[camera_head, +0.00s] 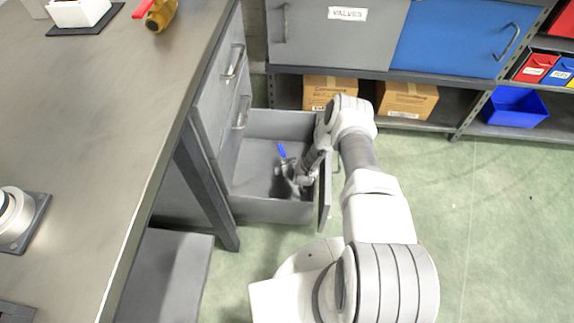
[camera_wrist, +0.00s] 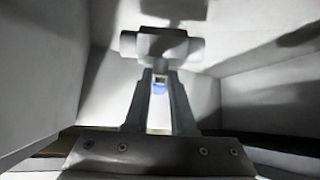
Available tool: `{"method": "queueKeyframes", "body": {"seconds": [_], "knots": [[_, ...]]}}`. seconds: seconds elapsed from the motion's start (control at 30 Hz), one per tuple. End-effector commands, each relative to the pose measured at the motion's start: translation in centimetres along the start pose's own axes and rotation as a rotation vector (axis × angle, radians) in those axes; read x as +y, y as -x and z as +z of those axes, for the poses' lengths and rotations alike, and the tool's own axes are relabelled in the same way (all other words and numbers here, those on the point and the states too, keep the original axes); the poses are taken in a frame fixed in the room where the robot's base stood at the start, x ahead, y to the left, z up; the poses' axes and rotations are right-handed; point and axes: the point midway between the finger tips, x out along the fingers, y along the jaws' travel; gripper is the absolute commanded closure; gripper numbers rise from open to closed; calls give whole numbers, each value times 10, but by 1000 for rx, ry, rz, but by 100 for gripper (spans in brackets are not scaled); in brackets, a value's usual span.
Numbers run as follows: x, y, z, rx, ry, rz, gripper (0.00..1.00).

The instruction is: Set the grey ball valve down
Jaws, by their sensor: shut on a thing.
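The grey ball valve (camera_head: 285,168) with its blue lever is inside the open drawer (camera_head: 265,211), in the head view. My gripper (camera_head: 293,179) reaches down into the drawer and is shut on the valve. In the wrist view, the valve's grey body (camera_wrist: 162,46) lies across the tips of my gripper (camera_wrist: 161,72), and a bit of blue shows between the fingers. The grey drawer walls surround it. I cannot tell whether the valve touches the drawer floor. My arm and gripper hide part of the valve.
The drawer's front panel (camera_head: 325,192) stands close beside my forearm. The workbench (camera_head: 90,110) is on the left. A shelf unit with a grey VALVES door (camera_head: 335,35), a blue door (camera_head: 455,38), cardboard boxes (camera_head: 407,99) and a blue bin (camera_head: 515,106) is behind. The green floor at right is clear.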

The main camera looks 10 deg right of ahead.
Motion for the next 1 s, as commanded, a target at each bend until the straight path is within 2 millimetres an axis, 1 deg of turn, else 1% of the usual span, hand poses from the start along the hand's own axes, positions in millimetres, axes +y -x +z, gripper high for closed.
{"method": "queueKeyframes", "body": {"seconds": [0.17, 0.7, 0.73, 0.8, 0.87, 0.9, 1.0], "knots": [[0, 0, -3, 4, 0, 0, 100], [0, -8, 6, 4, 0, 0, 100], [0, -8, 6, 2, 0, 0, 73], [0, -8, 6, 2, 0, 0, 60], [0, -8, 6, 2, 0, 0, 50], [0, -8, 6, 2, 0, 0, 47], [0, -8, 6, 2, 0, 0, 47]]}}
